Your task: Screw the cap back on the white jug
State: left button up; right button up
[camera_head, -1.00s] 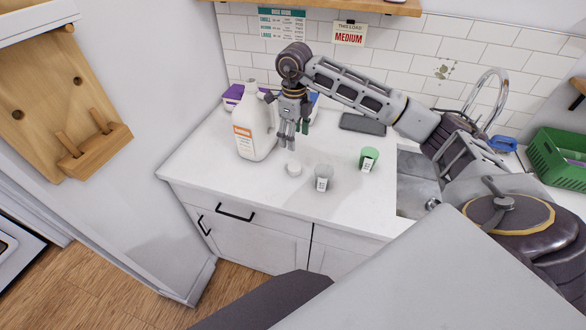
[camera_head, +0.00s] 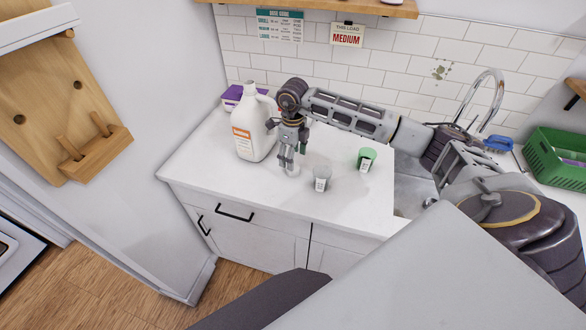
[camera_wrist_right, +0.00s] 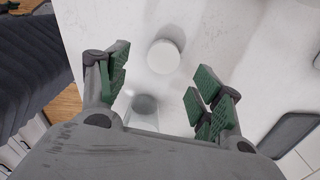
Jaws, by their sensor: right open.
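The white jug (camera_head: 250,135) with an orange-and-white label stands upright on the counter's left part, its mouth uncapped. The white round cap (camera_head: 292,171) lies on the counter to the right of the jug. My right gripper (camera_head: 288,163) points down just above the cap and partly covers it. In the right wrist view, the cap (camera_wrist_right: 163,57) shows beyond the gap between the open, empty fingers (camera_wrist_right: 160,88). I cannot tell how high the fingertips are over the counter. My left gripper is not in view.
A clear grey cup (camera_head: 321,178) stands right of the cap; it also shows in the wrist view (camera_wrist_right: 145,105). A green cup (camera_head: 366,158) stands farther right, near the sink. A purple box (camera_head: 232,95) is behind the jug. The counter's front (camera_head: 230,185) is clear.

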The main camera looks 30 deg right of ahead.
jog(key=shift+f, duration=0.15)
jog(key=shift+w+d+f+p, duration=0.15)
jog(key=shift+f+p, duration=0.65)
jog(key=shift+f, duration=1.8)
jog(key=shift+c, duration=0.5)
jog(key=c, duration=0.7)
